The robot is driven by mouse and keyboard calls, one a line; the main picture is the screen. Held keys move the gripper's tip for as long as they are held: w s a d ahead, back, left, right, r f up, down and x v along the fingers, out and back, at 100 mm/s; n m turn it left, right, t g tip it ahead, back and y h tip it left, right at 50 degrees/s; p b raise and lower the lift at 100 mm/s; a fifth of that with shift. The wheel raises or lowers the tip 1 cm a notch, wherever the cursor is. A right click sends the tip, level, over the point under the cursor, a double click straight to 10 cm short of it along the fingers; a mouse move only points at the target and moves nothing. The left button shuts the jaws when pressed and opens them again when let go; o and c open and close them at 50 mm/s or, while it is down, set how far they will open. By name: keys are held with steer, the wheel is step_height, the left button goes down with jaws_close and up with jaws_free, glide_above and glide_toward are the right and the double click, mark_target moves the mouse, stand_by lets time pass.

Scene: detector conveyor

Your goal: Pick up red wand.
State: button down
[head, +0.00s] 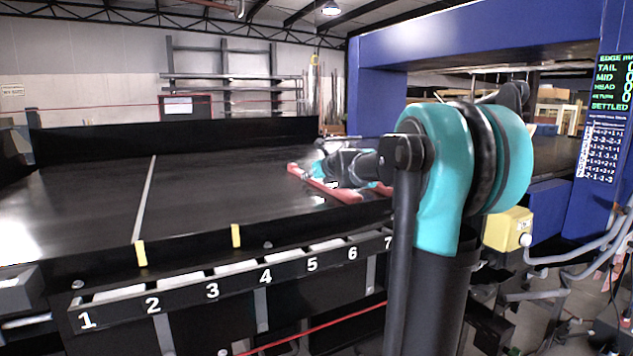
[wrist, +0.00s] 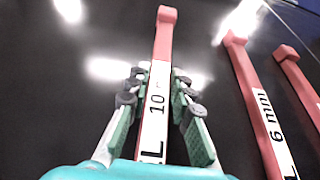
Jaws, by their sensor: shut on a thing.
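A red wand (wrist: 163,40) with a white label reading "10" runs up the middle of the wrist view, between my gripper's fingers. My gripper (wrist: 159,82) is shut on this wand, with a finger along each side. In the head view my gripper (head: 318,171) is low over the black belt, and a red wand (head: 335,189) shows at it, partly hidden by my arm. I cannot tell whether the wand touches the belt. A second red wand (wrist: 250,88), labelled "6 mm", lies to the right in the wrist view.
Another red wand (wrist: 296,76) lies at the far right of the wrist view. The black conveyor belt (head: 90,200) is clear on the left. Numbered bins (head: 240,275) line its front edge. A blue frame (head: 375,90) spans the belt at right.

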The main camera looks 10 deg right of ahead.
step_height(320, 180, up, 20)
stand_by(0.5)
